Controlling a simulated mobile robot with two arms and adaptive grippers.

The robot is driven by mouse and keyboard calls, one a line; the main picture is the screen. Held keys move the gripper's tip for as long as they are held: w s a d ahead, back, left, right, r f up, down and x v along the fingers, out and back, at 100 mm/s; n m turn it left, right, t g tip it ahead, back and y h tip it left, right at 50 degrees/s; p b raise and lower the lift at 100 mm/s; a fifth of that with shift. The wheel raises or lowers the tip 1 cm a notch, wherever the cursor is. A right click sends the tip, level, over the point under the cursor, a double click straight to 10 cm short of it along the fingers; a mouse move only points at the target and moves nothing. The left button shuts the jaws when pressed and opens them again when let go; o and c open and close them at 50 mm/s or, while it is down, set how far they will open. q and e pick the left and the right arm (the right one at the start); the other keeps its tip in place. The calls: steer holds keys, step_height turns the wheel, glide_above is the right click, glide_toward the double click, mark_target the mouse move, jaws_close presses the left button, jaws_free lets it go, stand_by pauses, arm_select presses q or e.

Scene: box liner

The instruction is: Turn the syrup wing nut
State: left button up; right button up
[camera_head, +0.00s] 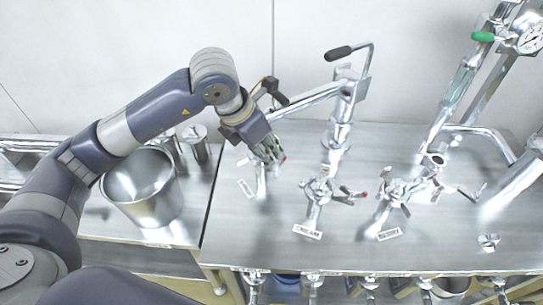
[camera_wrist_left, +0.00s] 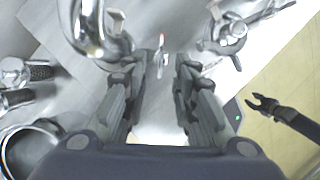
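The leftmost wing nut (camera_head: 262,180) stands on the metal bench; my left gripper hides most of its top. I take it as the syrup one, but its label (camera_head: 246,188) is too small to read. My left gripper (camera_head: 274,157) is at this wing nut. In the left wrist view its two fingers (camera_wrist_left: 157,75) are apart, with a red-tipped lever (camera_wrist_left: 161,43) showing just beyond and between them. I cannot tell if a finger touches it. A dark claw with parted jaws, seemingly my right gripper (camera_wrist_left: 262,104), is over the yellowish floor, empty.
Wing-nut valves labelled CREAM (camera_head: 320,190) and BERRY (camera_head: 398,190) stand to the right. A metal spout with a black-handled lever (camera_head: 345,95) rises behind. A steel pot (camera_head: 145,190) sits left, and a gauge (camera_head: 531,38) is at the upper right.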

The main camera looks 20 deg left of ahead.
arm_select(q)
steer(key=v, duration=0.6)
stand_by(0.4)
